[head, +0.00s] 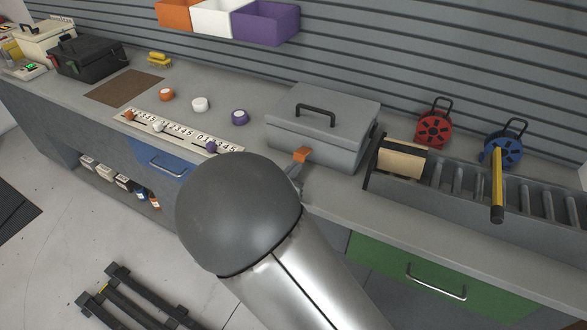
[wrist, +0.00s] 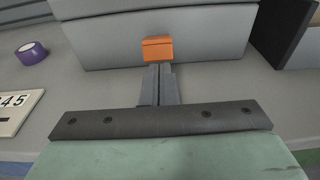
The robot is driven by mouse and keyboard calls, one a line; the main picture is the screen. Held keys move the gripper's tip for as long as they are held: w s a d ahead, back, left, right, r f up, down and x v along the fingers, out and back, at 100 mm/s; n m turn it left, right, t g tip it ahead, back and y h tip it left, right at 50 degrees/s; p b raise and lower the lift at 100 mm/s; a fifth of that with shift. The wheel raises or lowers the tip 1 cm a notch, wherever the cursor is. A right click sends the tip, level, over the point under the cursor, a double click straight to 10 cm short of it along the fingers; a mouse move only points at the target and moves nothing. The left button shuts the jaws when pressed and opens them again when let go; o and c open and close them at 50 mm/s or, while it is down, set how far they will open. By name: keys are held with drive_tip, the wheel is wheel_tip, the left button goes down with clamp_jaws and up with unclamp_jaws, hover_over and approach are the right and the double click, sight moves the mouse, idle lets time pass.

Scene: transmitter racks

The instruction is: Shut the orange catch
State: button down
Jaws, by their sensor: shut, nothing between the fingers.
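The orange catch (head: 301,155) is on the front face of a closed grey box (head: 322,122) with a dark handle on its lid. In the wrist view the catch (wrist: 157,49) is a small orange block just beyond my fingertips, near the top middle. My gripper (wrist: 159,70) is shut and empty, with its fingertips at the lower edge of the catch. I cannot tell whether they touch it. In the head view my arm hides most of the gripper (head: 294,168). Whether the catch is fully pressed in cannot be made out.
A numbered slider panel (head: 178,131) and a purple roll (head: 239,117) lie left of the box. A roller rack (head: 455,185) with a tan block stands to the right. Red (head: 433,129) and blue (head: 503,150) reels stand behind it. A slatted wall rises behind the bench.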

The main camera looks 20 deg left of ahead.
sight(299, 155)
drive_tip(key=shift+r+g+p, duration=0.4)
drive_tip(key=shift+r+p, duration=0.05)
drive_tip(key=shift+p, duration=0.3)
wheel_tip(299, 155, up, 2)
drive_tip(key=g+p, duration=0.1)
drive_tip(key=p, duration=0.3)
drive_tip(key=shift+r+g+y, duration=0.1)
drive_tip(key=shift+g+y, duration=0.2)
drive_tip(key=shift+g, duration=0.1)
drive_tip(key=g+p, duration=0.1)
drive_tip(key=r+g+p, duration=0.1)
drive_tip(key=p, duration=0.1)
drive_tip(key=shift+w+d+r+g+y, duration=0.1)
drive_tip(key=shift+w+r+g+y, duration=0.2)
drive_tip(key=shift+y, duration=0.1)
drive_tip(key=shift+w+d+r, duration=0.2)
drive_tip(key=shift+w+r, duration=0.9)
drive_tip(key=shift+r, duration=0.25)
drive_tip(key=shift+r+p, duration=0.3)
drive_tip(key=shift+r, duration=0.45)
drive_tip(key=shift+r, duration=0.1)
